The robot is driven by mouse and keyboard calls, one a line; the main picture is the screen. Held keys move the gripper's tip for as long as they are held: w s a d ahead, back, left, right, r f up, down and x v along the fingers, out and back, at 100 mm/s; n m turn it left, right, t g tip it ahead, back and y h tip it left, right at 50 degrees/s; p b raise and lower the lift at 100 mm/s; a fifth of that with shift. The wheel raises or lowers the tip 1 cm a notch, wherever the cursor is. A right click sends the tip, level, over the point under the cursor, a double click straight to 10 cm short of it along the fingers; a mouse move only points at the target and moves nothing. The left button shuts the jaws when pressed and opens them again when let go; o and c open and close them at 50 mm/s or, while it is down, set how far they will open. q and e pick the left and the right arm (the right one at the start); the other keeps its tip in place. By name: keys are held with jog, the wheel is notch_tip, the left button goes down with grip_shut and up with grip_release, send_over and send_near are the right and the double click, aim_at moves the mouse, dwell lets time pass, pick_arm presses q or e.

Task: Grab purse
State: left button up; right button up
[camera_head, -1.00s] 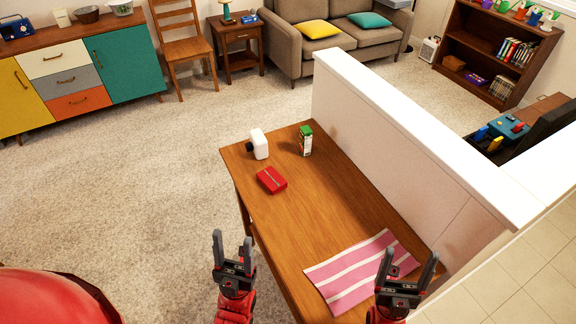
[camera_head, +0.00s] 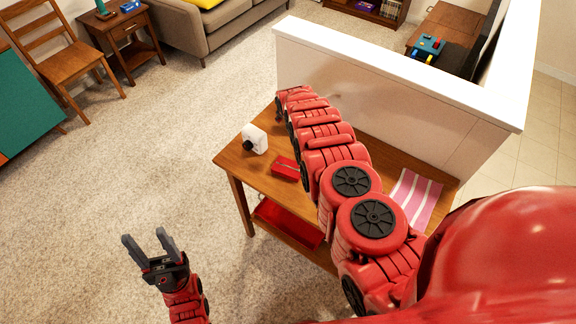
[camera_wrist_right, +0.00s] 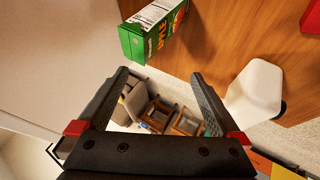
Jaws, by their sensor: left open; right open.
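A small flat red item (camera_head: 286,168), which looks like the purse, lies on the wooden table beside my right arm. Its edge also shows at the top right corner of the right wrist view (camera_wrist_right: 313,18). My right arm reaches across the table, and its gripper is hidden in the head view. In the right wrist view my right gripper (camera_wrist_right: 158,75) is open and empty, close to a green carton and a white bottle, with the red item off to the right. My left gripper (camera_head: 145,237) is open and empty over the carpet, left of the table.
The white bottle (camera_head: 255,139) stands on the wooden table (camera_head: 237,168), left of the red item. The green carton (camera_wrist_right: 150,32) is hidden in the head view. A pink striped cloth (camera_head: 415,199) lies at the right. A white half wall (camera_head: 400,105) runs behind. A red tray-like thing (camera_head: 288,222) sits below.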

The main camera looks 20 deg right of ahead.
jog(key=s+a+r+n+g+y+p, duration=0.15)
jog(key=s+r+g, duration=0.25)
jog(key=s, duration=0.4)
jog(key=s+a+r+n+g+b, duration=0.1)
jog(key=s+a+r+g, duration=0.25)
jog(key=s, duration=0.45)
jog(key=b, duration=0.6)
send_over(288, 166)
notch_tip(288, 166, down, 8)
jog(key=f, duration=0.1)
jog(key=f+p, duration=0.2)
jog(key=shift+s+a, duration=0.15)
jog(key=shift+a, duration=0.1)
jog(key=shift+f+p, duration=0.35)
jog(key=shift+f, duration=0.1)
jog(key=shift+d+f+m+p, duration=0.15)
jog(key=shift+f+p, duration=0.3)
jog(key=shift+f, duration=0.2)
jog(key=shift+d+f+m+p, duration=0.1)
jog(key=shift+f+p, duration=0.3)
jog(key=shift+f, duration=1.6)
jog(key=c, duration=1.2)
jog(key=shift+o, duration=0.2)
